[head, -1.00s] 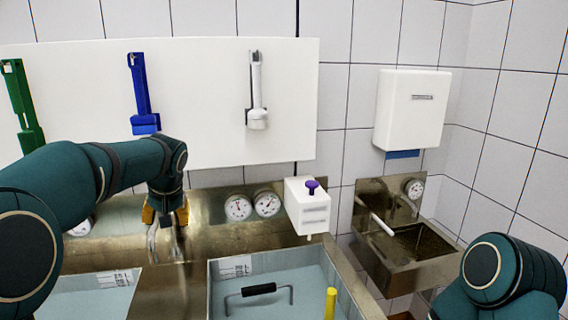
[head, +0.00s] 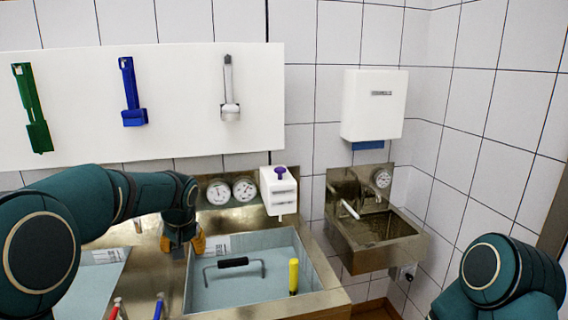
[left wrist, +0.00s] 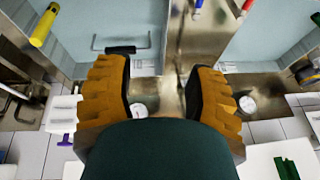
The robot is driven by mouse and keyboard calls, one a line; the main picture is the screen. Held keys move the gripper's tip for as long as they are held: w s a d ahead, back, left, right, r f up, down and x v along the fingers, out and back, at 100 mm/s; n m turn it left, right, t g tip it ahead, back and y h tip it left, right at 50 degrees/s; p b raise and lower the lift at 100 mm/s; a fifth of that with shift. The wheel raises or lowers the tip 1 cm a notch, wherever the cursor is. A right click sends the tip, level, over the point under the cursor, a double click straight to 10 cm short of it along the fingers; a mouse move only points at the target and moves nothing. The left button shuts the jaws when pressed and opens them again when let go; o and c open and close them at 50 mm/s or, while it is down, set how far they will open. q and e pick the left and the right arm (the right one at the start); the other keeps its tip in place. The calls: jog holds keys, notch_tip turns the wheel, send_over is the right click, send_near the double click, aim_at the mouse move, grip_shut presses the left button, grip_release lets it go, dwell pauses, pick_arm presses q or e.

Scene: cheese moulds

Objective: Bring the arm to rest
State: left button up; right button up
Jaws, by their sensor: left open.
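My left arm (head: 60,225) reaches in from the left in the head view, bent downward at the wrist. My left gripper (head: 183,241) has orange fingers and hangs by the left rim of the water-filled basin (head: 328,290). The left wrist view shows the gripper (left wrist: 160,92) with its fingers wide apart and nothing between them. Part of my right arm (head: 505,278) shows at the lower right; its gripper is out of view.
A bent wire tool with a black grip (head: 233,262) and a yellow handle (head: 293,276) are in the basin. Red (head: 117,309) and blue (head: 159,306) handles stand near the front. A white box with purple knob (head: 279,192) is behind. A steel sink (head: 374,231) is at right.

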pick_arm(q)
jog(key=s+d+f+g+h+b, duration=0.15)
jog(key=s+d+f, duration=0.25)
jog(key=f, duration=0.9)
jog(key=s+d+f+h+b, duration=0.15)
jog(key=s+d+f, duration=0.3)
jog(key=f, duration=0.95)
jog(key=s+d+f+h+b, duration=0.1)
jog(key=s+d+f, duration=0.1)
jog(key=s+f, duration=0.4)
jog(key=s+d+f+h+b, duration=0.1)
jog(key=s+f, duration=0.5)
jog(key=s, duration=0.6)
jog(key=shift+d+f+n+h, duration=0.3)
jog(key=shift+d+n+h, duration=0.15)
jog(key=shift+d, duration=0.65)
pick_arm(e)
notch_tip(320, 180, down, 6)
jog(key=shift+w+a+f, duration=0.2)
jog(key=shift+a, duration=0.25)
